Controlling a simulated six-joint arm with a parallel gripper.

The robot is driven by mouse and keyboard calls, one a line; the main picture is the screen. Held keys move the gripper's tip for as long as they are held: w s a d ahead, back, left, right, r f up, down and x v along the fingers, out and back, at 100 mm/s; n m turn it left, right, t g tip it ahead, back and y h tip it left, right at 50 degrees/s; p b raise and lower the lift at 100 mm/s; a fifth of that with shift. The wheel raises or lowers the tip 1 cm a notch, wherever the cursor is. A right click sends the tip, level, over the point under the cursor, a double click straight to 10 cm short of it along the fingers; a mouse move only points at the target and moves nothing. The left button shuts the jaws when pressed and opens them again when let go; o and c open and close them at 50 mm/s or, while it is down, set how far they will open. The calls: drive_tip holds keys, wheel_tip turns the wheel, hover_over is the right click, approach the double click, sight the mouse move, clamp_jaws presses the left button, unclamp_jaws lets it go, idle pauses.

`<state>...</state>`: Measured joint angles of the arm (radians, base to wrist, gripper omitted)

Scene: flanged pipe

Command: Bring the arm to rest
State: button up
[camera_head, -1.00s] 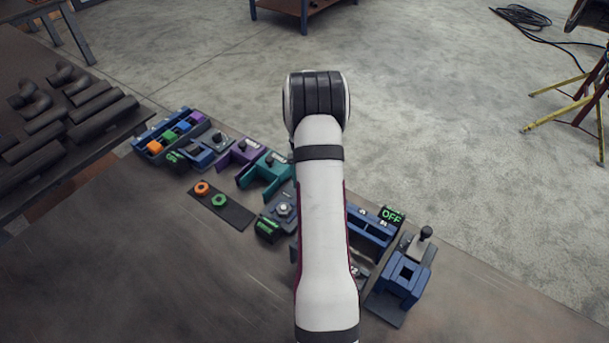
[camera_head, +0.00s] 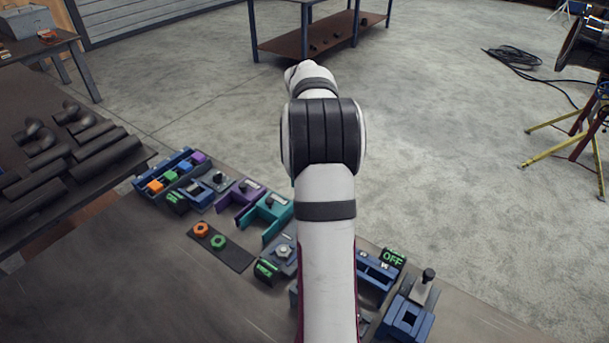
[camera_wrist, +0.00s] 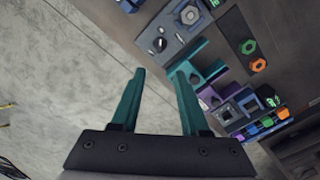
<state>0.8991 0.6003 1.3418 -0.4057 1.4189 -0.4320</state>
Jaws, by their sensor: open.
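My gripper (camera_wrist: 163,95) shows in the wrist view with its two teal fingers spread apart and nothing between them. It is above the bench's far edge, with concrete floor and part of the fixtures beneath it. In the head view my white arm reaches away over the bench, past its far edge; the gripper itself is hidden there. A row of fixtures stands on the bench, among them a teal bracket (camera_head: 265,214), a purple bracket (camera_head: 238,201) and a blue block fixture (camera_head: 405,320). My arm covers the middle of the row.
An orange nut (camera_head: 201,230) and a green nut (camera_head: 218,242) lie on a dark strip. A tray of coloured blocks (camera_head: 163,172) stands at the row's left end. Dark pipes (camera_head: 75,145) lie on a table at left. Open floor lies beyond the bench.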

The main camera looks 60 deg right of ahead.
drive_tip(key=w+a+r+n, duration=0.1)
drive_tip(key=a+r, duration=0.1)
drive_tip(key=a, duration=0.5)
drive_tip(key=w+a+r, duration=0.1)
drive_tip(key=a+r, duration=0.2)
drive_tip(key=a, duration=0.4)
drive_tip(key=s+a+r+n+y, duration=0.1)
drive_tip(key=s+a, duration=0.2)
drive_tip(key=a, duration=0.5)
drive_tip(key=s+a+n, duration=0.1)
drive_tip(key=s+a, duration=0.2)
drive_tip(key=a, duration=0.5)
drive_tip(key=s+a+f+n, duration=0.1)
drive_tip(key=s+a+f, duration=0.2)
drive_tip(key=s+a, duration=0.7)
drive_tip(key=shift+s+f+y, duration=0.2)
drive_tip(key=shift+s+y, duration=0.2)
drive_tip(key=shift+s, duration=0.7)
